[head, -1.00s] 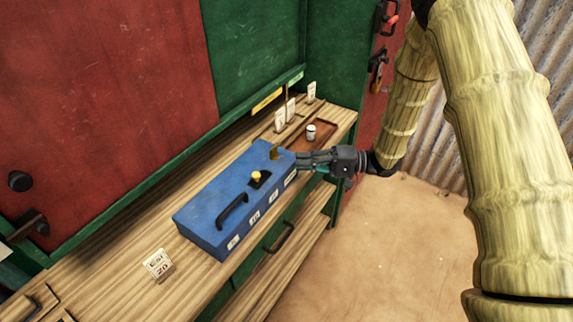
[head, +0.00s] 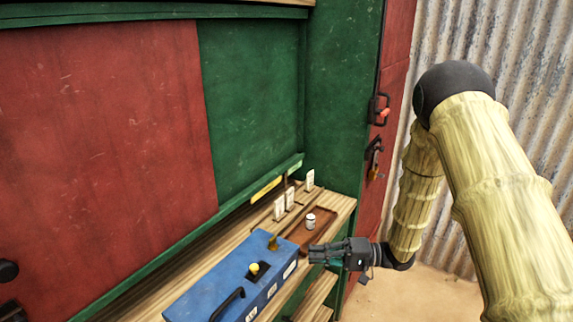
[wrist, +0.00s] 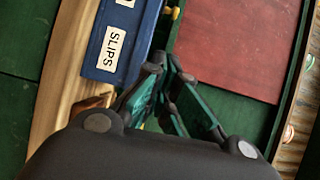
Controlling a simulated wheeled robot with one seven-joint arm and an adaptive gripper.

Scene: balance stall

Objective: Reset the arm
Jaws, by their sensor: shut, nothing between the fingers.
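My gripper (head: 318,254) is shut and empty. In the head view it is in the air at the front edge of the wooden counter, just right of the blue box. In the wrist view the fingertips (wrist: 170,72) come together beside the blue box (wrist: 102,60), which bears a label reading SLIPS. In the head view the blue box (head: 205,285) sits on the counter, with a black handle and a yellow knob on top. I cannot tell whether the fingers touch the box.
A brown tray (head: 318,243) with a small white cup (head: 310,221) is at the counter's right end. Several white cards (head: 290,199) stand behind it. A red door (head: 390,80) with a padlock is beyond. Floor right of the counter (head: 420,295) is clear.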

